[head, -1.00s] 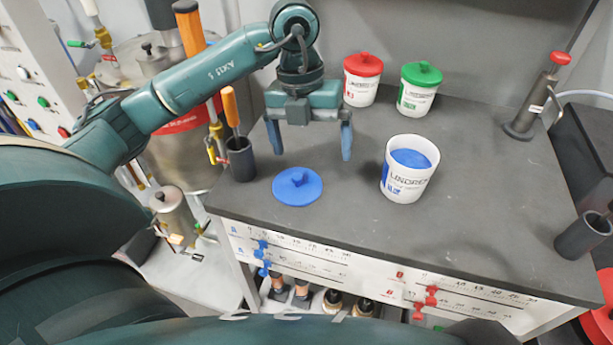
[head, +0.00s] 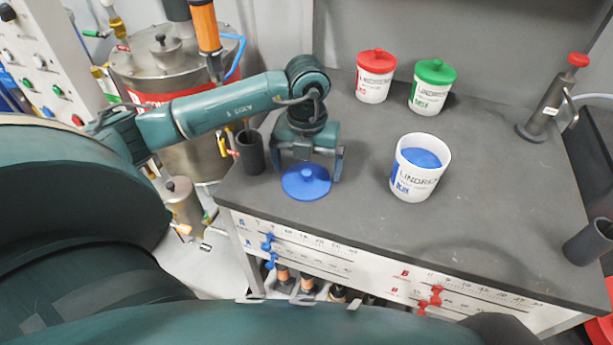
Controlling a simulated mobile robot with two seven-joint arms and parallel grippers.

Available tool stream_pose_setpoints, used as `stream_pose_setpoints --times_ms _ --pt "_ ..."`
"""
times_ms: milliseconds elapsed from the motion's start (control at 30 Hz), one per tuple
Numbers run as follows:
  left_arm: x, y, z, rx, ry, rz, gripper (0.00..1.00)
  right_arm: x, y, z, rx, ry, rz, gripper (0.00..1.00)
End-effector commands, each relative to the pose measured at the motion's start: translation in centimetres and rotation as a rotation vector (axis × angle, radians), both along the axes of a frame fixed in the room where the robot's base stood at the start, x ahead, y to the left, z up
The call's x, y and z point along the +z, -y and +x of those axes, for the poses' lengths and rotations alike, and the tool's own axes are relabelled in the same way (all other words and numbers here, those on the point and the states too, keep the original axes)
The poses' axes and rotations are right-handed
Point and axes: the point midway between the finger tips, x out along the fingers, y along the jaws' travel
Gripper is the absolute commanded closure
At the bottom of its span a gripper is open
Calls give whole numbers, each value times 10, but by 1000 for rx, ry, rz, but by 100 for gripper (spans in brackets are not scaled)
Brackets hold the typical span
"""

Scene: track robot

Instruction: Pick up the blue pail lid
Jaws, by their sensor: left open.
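The blue pail lid (head: 306,184) lies flat on the dark bench top near its front left edge, its round knob facing up. My left gripper (head: 306,172) points down over the lid, low near the bench, with its fingers apart on either side of the lid's far part. The fingers are open and I cannot tell whether they touch the lid. The open white pail with blue contents (head: 415,183) stands upright to the right of the lid. My right gripper is not in view.
A red-lidded pail (head: 375,78) and a green-lidded pail (head: 432,88) stand at the back. A dark cup (head: 250,152) stands left of my left gripper. A red-topped pump (head: 545,105) is at the right. The bench's middle right is clear.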

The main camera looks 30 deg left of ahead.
Motion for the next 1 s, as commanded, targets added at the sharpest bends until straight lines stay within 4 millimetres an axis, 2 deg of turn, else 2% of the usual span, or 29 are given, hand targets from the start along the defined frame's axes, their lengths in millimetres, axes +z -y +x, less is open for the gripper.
stream_pose_setpoints --times_ms 133,367,767,1000 --pt "-14 0 0 1 0 0 0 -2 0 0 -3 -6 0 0" --pt "-16 0 0 0 2 0 0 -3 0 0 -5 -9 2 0" --pt "-15 0 0 0 1 -1 31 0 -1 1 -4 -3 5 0" --pt "-13 0 1 0 3 -1 31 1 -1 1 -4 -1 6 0"
